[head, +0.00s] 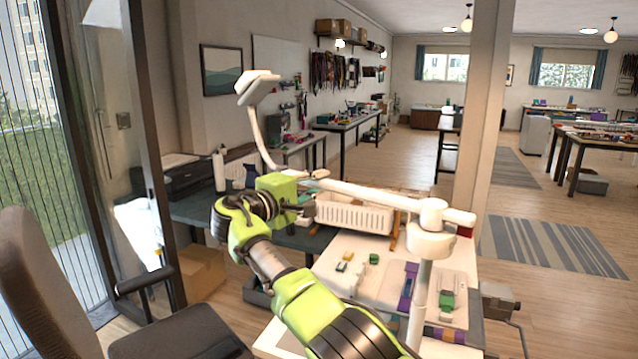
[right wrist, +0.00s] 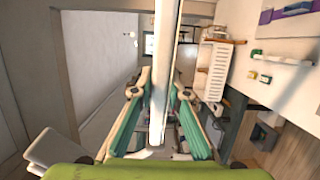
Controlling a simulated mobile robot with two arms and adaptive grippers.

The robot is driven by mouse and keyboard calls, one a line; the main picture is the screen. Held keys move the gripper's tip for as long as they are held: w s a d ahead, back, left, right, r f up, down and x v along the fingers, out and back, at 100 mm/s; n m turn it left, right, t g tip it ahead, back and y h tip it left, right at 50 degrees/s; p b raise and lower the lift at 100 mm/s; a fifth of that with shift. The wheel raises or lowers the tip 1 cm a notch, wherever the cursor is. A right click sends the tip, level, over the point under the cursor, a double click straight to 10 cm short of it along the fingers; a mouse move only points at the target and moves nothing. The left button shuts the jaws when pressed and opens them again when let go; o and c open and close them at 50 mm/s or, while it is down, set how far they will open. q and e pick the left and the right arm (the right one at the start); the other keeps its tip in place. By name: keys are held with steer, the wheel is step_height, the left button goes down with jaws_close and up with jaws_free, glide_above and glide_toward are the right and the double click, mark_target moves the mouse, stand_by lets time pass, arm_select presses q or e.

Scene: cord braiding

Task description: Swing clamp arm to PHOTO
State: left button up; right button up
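The white clamp arm (head: 375,193) stands on a post at the right of the head view. It reaches left to an elbow joint and then bends up to a pale head (head: 257,88). My right gripper (head: 306,208) is beside the elbow, just below the bar. In the right wrist view, the white bar (right wrist: 165,70) runs lengthwise between the two spread fingers (right wrist: 160,130), with gaps on both sides. The gripper looks open; whether it touches the bar cannot be told. No PHOTO mark is legible. My left gripper is not in view.
Small green and yellow pieces and a purple strip (head: 408,287) lie on the pale board (head: 345,248). An office chair (head: 180,335) is at front left, beside a glass door.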

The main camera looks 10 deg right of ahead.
steer(key=shift+o, duration=1.2)
steer(key=shift+s+a, duration=0.1)
steer(key=v, duration=0.7)
steer(key=shift+s+a+f, duration=0.1)
